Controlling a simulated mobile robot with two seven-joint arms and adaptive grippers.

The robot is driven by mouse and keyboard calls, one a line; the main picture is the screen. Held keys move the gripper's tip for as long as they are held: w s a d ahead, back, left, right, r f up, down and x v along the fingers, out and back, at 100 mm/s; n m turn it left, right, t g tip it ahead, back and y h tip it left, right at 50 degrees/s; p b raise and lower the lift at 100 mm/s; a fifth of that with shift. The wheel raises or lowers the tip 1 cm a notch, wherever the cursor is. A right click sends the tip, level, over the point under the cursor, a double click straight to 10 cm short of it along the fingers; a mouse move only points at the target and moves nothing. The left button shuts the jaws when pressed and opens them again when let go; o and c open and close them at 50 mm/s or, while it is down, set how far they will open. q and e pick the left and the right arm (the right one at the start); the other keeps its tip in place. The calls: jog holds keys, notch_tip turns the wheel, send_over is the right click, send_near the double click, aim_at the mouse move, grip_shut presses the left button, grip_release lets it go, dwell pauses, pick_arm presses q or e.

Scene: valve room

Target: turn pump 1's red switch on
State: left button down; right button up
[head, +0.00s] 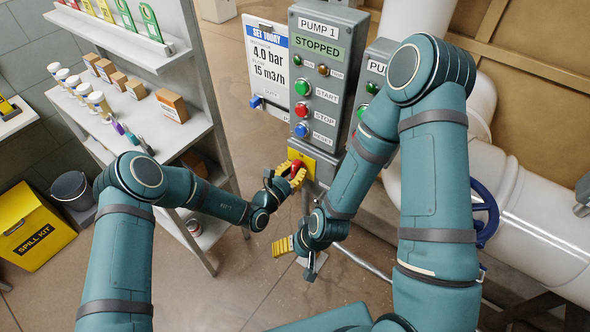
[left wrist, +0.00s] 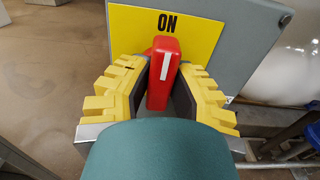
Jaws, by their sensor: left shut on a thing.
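Pump 1's red switch (head: 296,166) sits on a yellow plate (head: 307,158) low on the grey Pump 1 panel (head: 318,100). In the left wrist view the red handle (left wrist: 163,75) stands nearly upright, its white mark pointing up toward the word ON on the yellow plate (left wrist: 205,28). My left gripper (head: 292,173) is shut on the handle, with a yellow finger on each side in the left wrist view. The panel's display (head: 319,47) reads STOPPED. My right gripper (head: 297,250) hangs below and in front of the panel, away from the switch; its opening is unclear.
Green start (head: 302,87), red stop (head: 301,109) and blue reset (head: 301,129) buttons are above the switch. A second pump panel (head: 376,75) is at the right, partly behind my right arm. A shelf (head: 190,130) stands left; white pipes and a blue handwheel (head: 485,215) are right.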

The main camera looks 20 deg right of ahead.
pick_arm(q)
jog(key=shift+w+r, duration=0.1)
jog(key=shift+r, duration=0.05)
jog(key=c, duration=0.8)
grip_release()
jog(key=shift+c, duration=0.2)
jog(key=v, duration=1.2)
